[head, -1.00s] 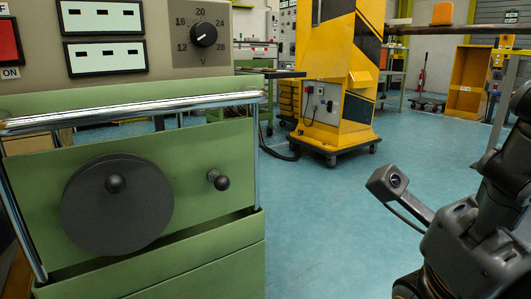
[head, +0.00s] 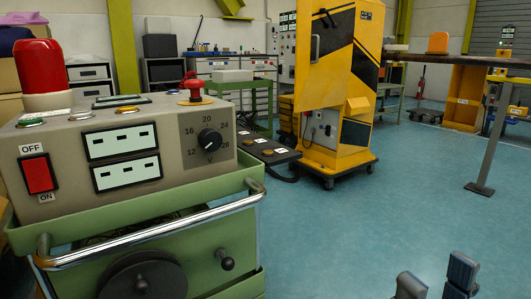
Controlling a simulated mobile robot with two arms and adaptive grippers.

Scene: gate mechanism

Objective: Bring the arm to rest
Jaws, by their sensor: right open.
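A long dark horizontal beam (head: 455,59), which looks like the gate arm, runs from behind the yellow and black cabinet (head: 358,100) to the right edge. A grey post (head: 484,150) stands under its right part; I cannot tell whether the beam touches it. My right gripper (head: 436,281) shows only its two fingertips at the bottom right. They are apart, with nothing visible between them, over the blue floor. My left gripper is not in view.
A green cart (head: 200,252) with a chrome rail stands at the left. Its control panel (head: 125,160) has a red ON/OFF switch (head: 38,174), a dial (head: 209,140) and a red lamp (head: 41,70). The blue floor (head: 370,215) between cart and post is clear.

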